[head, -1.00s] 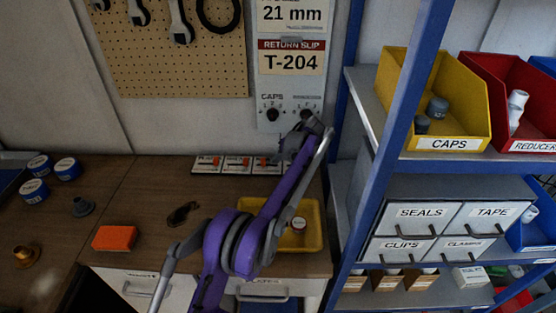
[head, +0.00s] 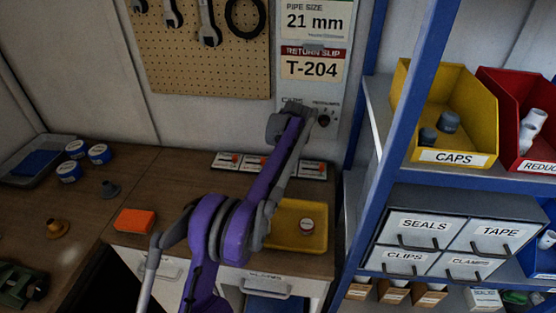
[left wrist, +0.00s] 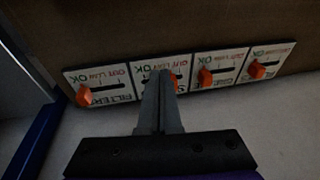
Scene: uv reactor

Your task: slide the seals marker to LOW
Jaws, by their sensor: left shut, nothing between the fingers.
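A row of white cards with orange markers lies at the back of the bench. In the left wrist view they appear upside down. The seals card (left wrist: 147,76) is second from the left there, its name mostly covered. Its orange marker (left wrist: 173,82) sits right of OK, toward the LOW and OUT end; the exact mark is unclear. My left gripper (left wrist: 162,74) is shut and empty over this card, its fingertips just left of the marker. I cannot tell if they touch. In the head view my left arm hides the fingertips and most of this card. My right gripper is out of view.
The filters card (left wrist: 100,86) and two other cards (left wrist: 215,70) (left wrist: 265,64) flank the seals card. A yellow tray (head: 316,245) holds a small round item. An orange block (head: 134,221) lies left. A blue shelf post (head: 385,160) stands right. A wall panel rises behind.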

